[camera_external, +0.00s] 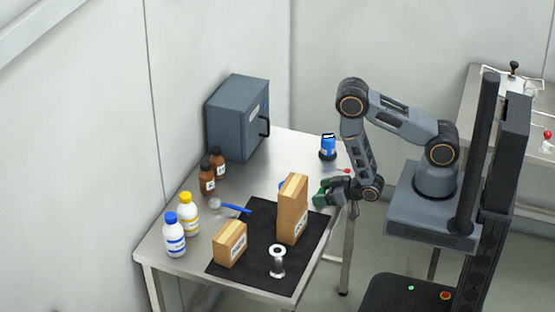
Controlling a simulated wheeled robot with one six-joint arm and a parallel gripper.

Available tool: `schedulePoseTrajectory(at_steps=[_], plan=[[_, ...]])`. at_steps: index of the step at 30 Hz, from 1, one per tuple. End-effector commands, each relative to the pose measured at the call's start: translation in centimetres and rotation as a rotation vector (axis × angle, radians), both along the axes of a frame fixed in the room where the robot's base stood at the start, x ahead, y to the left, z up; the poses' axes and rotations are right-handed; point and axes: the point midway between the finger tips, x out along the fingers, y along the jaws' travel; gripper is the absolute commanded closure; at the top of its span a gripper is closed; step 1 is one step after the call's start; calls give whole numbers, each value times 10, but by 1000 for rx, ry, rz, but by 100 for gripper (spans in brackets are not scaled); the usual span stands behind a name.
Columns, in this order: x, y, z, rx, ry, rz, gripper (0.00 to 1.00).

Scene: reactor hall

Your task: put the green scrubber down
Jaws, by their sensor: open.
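The fingers partly overlap the scrubber in this view. I cannot tell whether they touch it, or whether it rests on the black mat (257,222) or the bare table.
Another box (229,246) and a metal spool (278,265) stand on the mat. A blue-handled brush (232,207), bottles (174,240), a blue canister (328,144) and a grey cabinet (232,120) occupy the table (185,263).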

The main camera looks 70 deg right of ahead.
Motion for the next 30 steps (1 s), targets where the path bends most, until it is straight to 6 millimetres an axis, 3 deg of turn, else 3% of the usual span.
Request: schedulePoseTrajectory(at_steps=[7, 14, 18, 22, 26, 30], plan=[[-22, 0, 11, 1, 2, -2, 21], [4, 2, 40, 37, 76, -20, 21], [29, 3, 81, 71, 180, -24, 21], [36, 1, 130, 86, 293, -13, 21], [24, -5, 183, 84, 404, 2, 21], [-7, -15, 236, 66, 516, 12, 21]])
